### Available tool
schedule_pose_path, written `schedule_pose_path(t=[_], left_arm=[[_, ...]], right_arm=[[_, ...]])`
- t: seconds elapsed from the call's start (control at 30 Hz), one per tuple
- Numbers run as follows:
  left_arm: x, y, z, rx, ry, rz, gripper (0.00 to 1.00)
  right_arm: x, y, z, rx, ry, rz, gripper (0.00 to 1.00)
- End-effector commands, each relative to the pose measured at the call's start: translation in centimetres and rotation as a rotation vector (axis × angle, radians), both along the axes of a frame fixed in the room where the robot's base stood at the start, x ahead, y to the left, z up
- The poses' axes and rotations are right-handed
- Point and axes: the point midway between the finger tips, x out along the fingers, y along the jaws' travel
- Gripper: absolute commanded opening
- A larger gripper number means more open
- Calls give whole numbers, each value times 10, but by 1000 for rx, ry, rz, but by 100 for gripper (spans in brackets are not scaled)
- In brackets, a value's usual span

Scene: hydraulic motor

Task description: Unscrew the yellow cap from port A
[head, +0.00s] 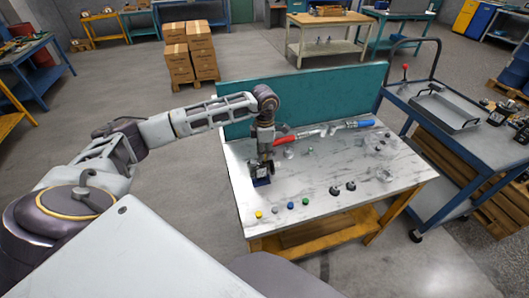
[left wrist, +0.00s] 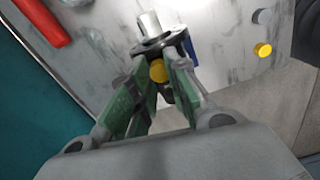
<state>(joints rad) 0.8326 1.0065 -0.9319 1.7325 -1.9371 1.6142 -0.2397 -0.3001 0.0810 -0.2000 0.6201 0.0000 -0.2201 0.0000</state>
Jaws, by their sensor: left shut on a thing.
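The dark hydraulic motor (head: 264,171) stands in a blue holder (head: 261,182) at the left part of the marble-topped table; its flange and pale shaft (left wrist: 149,24) show in the left wrist view. My left gripper (head: 265,154) reaches down onto the motor from above. In the left wrist view, its green-padded fingers (left wrist: 158,68) are closed around a yellow cap (left wrist: 157,71) at the motor body. The fingers partly hide the cap and its port. A second yellow cap (head: 258,214) lies loose on the table and shows in the left wrist view (left wrist: 263,50). My right gripper is not in view.
Blue (head: 290,206) and green (head: 305,202) caps and black parts (head: 335,190) lie along the table's front. Red-handled (head: 284,139) and blue-handled (head: 359,124) tools lie at the back, before a teal panel (head: 320,95). A blue cart (head: 455,130) stands at right.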

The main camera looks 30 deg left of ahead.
Motion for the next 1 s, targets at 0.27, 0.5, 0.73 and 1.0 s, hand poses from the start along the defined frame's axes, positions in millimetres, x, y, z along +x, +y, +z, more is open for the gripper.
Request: schedule_pose_path(t=[0.27,0.5,0.73,1.0], left_arm=[[0,0,1,-1,-1,149,0],[0,0,1,-1,0,289,0],[0,0,1,-1,0,418,0],[0,0,1,-1,0,468,0]], right_arm=[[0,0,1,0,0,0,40],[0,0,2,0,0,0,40],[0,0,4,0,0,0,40],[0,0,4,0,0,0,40]])
